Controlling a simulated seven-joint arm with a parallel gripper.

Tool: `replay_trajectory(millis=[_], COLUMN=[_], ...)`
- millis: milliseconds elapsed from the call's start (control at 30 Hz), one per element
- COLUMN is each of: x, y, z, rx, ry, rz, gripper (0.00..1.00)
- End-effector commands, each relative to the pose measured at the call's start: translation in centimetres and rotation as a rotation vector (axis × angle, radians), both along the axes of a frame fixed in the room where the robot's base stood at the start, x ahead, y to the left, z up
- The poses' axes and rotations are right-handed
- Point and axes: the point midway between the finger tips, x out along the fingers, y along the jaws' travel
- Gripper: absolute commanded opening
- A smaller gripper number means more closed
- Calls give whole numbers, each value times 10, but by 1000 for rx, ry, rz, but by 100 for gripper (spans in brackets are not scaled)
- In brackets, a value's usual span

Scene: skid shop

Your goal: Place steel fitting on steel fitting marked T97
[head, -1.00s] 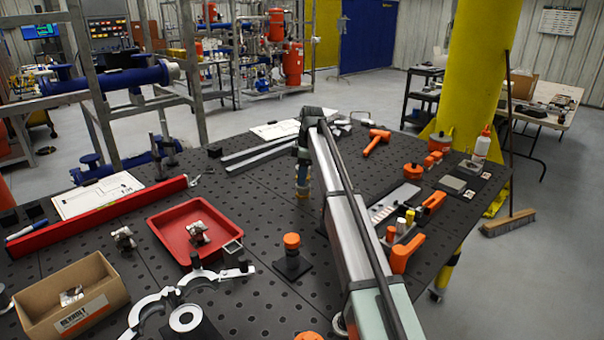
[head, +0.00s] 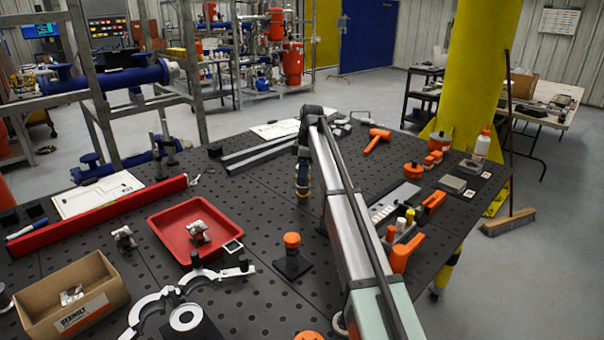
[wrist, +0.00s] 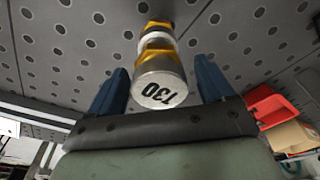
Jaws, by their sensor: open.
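A round steel fitting marked T30 (wrist: 160,88) stands between the two blue fingers of my gripper (wrist: 160,72) in the wrist view. Gaps show on both sides of it. Below its steel end are brass-coloured and white bands; I cannot tell if this is one fitting or two stacked. In the head view the banded column (head: 303,185) stands upright on the table under my gripper, partly hidden by the arm. Other small steel fittings lie in the red tray (head: 157,232), beside it (head: 124,238) and in the cardboard box (head: 97,272). No T97 mark is readable.
An orange-topped post (head: 292,258) stands in front of the column. Grey bars (head: 258,155) lie behind it to the left. Orange tools and a grey holder (head: 397,200) are on the right. The black perforated table (head: 260,205) is bare around the column.

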Motion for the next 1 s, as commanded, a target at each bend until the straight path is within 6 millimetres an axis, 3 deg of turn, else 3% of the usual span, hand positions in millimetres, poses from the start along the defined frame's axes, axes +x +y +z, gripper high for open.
replay_trajectory(millis=[600, 800, 1000], x=[1, 0, 0], y=[-15, -17, -18], z=[99, 114, 117], rx=[0, 0, 0], ry=[-1, 0, 0], rz=[0, 0, 0], gripper=[82, 82, 82])
